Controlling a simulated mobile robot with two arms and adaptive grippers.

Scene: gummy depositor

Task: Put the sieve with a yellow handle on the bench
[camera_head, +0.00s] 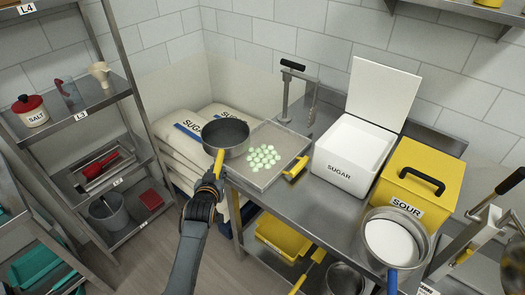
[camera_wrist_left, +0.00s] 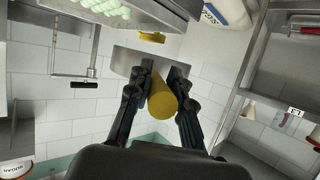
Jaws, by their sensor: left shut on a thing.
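The sieve with a yellow handle (camera_head: 225,134) is a round grey pan shape in the head view. It hangs over the sugar sacks, beside the left end of the bench and the tray. My left gripper (camera_head: 212,184) is shut on its yellow handle (camera_head: 219,161). The wrist view shows the handle (camera_wrist_left: 163,99) between the two dark fingers of this gripper (camera_wrist_left: 160,82). The steel bench (camera_head: 331,204) is to the right of the sieve. My right gripper is not in view.
A tray of green gummies (camera_head: 285,172) lies on the bench's left part. A white sugar bin (camera_head: 343,168), a yellow sour bin (camera_head: 400,196) and a blue-handled pot-like sieve (camera_head: 393,265) with white powder crowd the right. Bare bench lies in front of the sugar bin. Shelves (camera_head: 95,108) stand left.

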